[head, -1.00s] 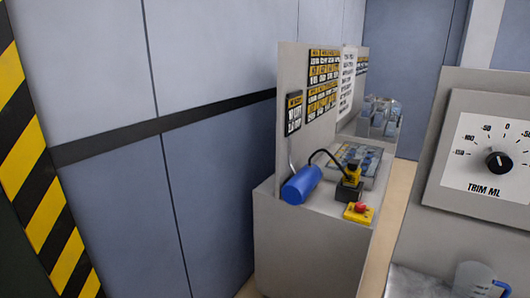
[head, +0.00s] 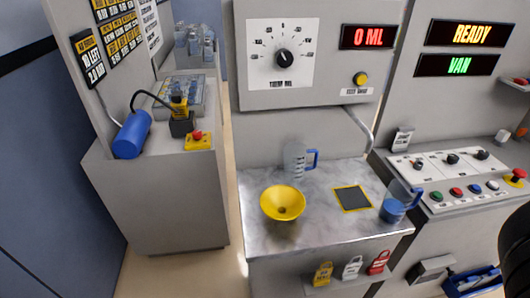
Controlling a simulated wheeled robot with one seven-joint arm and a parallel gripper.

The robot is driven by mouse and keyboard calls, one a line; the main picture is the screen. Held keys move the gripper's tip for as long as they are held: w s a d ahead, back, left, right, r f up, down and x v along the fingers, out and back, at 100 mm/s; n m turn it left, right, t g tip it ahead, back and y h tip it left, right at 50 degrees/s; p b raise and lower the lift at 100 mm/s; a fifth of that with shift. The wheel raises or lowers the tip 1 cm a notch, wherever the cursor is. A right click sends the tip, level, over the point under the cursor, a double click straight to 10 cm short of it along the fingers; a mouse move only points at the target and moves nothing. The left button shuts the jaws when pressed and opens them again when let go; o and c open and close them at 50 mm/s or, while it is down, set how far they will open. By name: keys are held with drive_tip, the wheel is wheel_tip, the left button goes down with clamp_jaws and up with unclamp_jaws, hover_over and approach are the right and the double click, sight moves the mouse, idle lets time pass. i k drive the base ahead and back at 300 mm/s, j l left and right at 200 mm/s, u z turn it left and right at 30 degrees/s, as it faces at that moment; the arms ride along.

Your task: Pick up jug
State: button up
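Two clear jugs with blue handles show in the head view. One jug (head: 297,161) stands upright at the back of the marble-look worktop (head: 315,222), below the dial panel, and looks empty. The other jug (head: 393,211) stands near the worktop's right front edge and looks blue in its lower part. A dark square pad with a yellow border (head: 352,198) lies between the funnel and the right jug. My gripper is not in view.
The machine shows a trim dial (head: 284,58), a "0 ML" display (head: 369,37) and a spout pipe (head: 361,128). A button panel (head: 450,176) adjoins on the right. A side bench (head: 160,170) stands left, across a narrow gap.

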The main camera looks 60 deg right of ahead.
sight(295, 153)
drive_tip(key=i+j+z, duration=0.1)
drive_tip(key=z, duration=0.3)
drive_tip(key=i+j+z, duration=0.1)
drive_tip(key=z, duration=0.35)
drive_tip(key=i+j+z, duration=0.1)
drive_tip(key=z, duration=0.3)
drive_tip(key=j+z, duration=0.2)
drive_tip(key=z, duration=0.2)
drive_tip(key=i+j+z, duration=0.1)
drive_tip(key=j+z, duration=0.25)
drive_tip(key=j, duration=1.1)
drive_tip(key=j+z, duration=0.3)
drive_tip(key=j, duration=1.15)
